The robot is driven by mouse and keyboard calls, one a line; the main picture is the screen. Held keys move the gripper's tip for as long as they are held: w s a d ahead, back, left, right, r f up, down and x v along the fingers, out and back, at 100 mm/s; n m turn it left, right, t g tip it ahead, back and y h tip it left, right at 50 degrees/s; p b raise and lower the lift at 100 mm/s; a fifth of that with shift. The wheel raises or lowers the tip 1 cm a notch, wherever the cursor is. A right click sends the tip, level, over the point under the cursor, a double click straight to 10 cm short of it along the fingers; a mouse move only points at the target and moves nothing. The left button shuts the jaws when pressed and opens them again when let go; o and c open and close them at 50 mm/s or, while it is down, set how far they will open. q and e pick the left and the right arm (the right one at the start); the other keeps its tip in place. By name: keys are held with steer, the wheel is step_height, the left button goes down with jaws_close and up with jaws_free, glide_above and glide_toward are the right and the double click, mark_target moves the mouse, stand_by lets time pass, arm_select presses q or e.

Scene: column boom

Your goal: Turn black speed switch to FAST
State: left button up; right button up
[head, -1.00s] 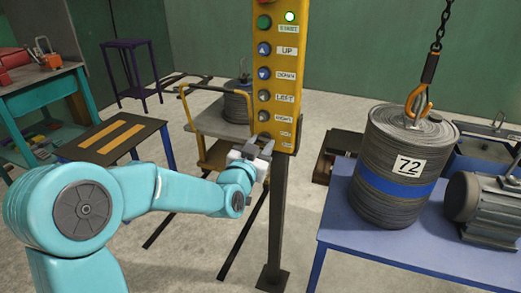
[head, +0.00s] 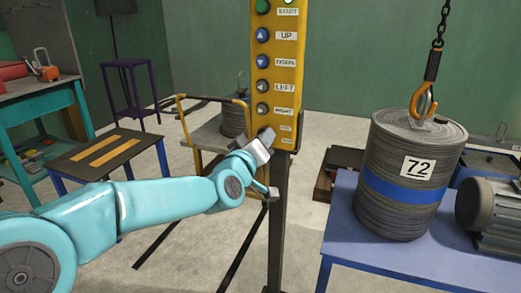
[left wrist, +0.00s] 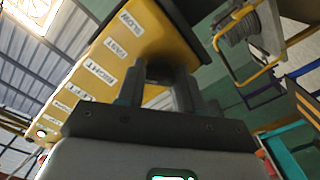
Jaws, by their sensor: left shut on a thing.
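The yellow control box (head: 290,70) hangs in the middle of the head view, with several labelled buttons down its face. The black speed switch (left wrist: 158,70) is low on it, beside the SLOW and FAST labels in the left wrist view; it is mostly hidden by the fingers. My left gripper (head: 264,139) is at the box's lower left face in the head view. In the left wrist view its two fingers (left wrist: 170,88) are shut on the switch. The knob's pointer is hidden, so I cannot tell its setting. My right gripper is not in view.
A dark post (head: 277,230) stands below the box. At the right, a blue table (head: 345,235) bears a coiled drum marked 72 (head: 400,205) under a hook (head: 424,103), and a grey motor (head: 490,210). A trolley (head: 205,140) stands behind the arm.

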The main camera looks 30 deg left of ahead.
arm_select(q)
steer(key=shift+f+n+b, duration=0.1)
steer(key=shift+n+b, duration=0.25)
steer(key=shift+n, duration=0.25)
steer(key=o, duration=1)
steer(key=shift+o, duration=0.2)
steer(key=p+v, duration=0.2)
steer(key=v, duration=1.4)
steer(key=shift+s+p, duration=0.25)
steer(key=shift+p, duration=0.05)
